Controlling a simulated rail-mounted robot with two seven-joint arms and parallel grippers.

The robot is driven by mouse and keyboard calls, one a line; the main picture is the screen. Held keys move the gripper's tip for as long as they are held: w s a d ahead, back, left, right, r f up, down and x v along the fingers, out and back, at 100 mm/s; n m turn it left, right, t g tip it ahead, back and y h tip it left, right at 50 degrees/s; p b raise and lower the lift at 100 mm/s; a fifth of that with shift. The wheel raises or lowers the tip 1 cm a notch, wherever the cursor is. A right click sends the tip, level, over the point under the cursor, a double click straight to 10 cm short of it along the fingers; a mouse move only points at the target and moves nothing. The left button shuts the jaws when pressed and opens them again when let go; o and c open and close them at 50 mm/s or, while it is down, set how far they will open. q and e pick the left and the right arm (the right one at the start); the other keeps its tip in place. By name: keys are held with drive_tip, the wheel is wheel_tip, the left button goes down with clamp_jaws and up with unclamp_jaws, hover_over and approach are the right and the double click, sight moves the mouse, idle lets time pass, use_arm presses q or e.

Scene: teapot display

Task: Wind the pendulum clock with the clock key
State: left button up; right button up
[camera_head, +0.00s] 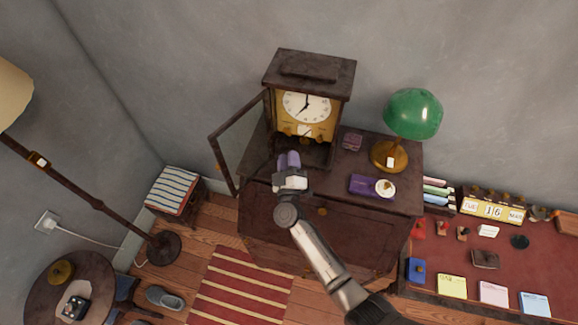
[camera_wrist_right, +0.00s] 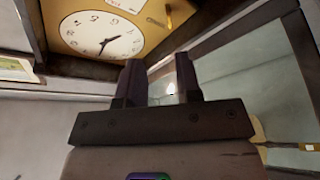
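The pendulum clock (camera_head: 309,72) stands upright on a dark cabinet, in a dark wooden case with a gold front and white dial (camera_head: 306,106). Its glass door (camera_head: 240,143) is swung open to the left. The dial (camera_wrist_right: 98,34) also shows at the upper left of the right wrist view. My right gripper (camera_head: 288,160) is in front of the clock's lower opening, below the dial. In the wrist view its two dark fingers (camera_wrist_right: 160,75) stand apart, with nothing clearly held between them. I cannot make out the clock key. My left gripper is not in view.
On the cabinet (camera_head: 322,211) are a green-shaded lamp (camera_head: 412,113), a small dark box (camera_head: 352,141) and a purple box (camera_head: 366,184) with a round white-faced item (camera_head: 385,188). The open door stands close to my gripper's left. A red-topped desk (camera_head: 456,259) is at right.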

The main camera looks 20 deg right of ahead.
drive_tip(key=shift+s+a+p, duration=0.3)
drive_tip(key=shift+s+p, duration=0.1)
drive_tip(key=shift+s, duration=0.4)
drive_tip(key=shift+s+a+p, duration=0.35)
drive_tip(key=shift+s+p, duration=0.1)
drive_tip(key=shift+s, duration=0.4)
drive_tip(key=shift+s+a+p, duration=0.3)
drive_tip(key=shift+s+p, duration=0.1)
drive_tip(key=shift+s, duration=0.4)
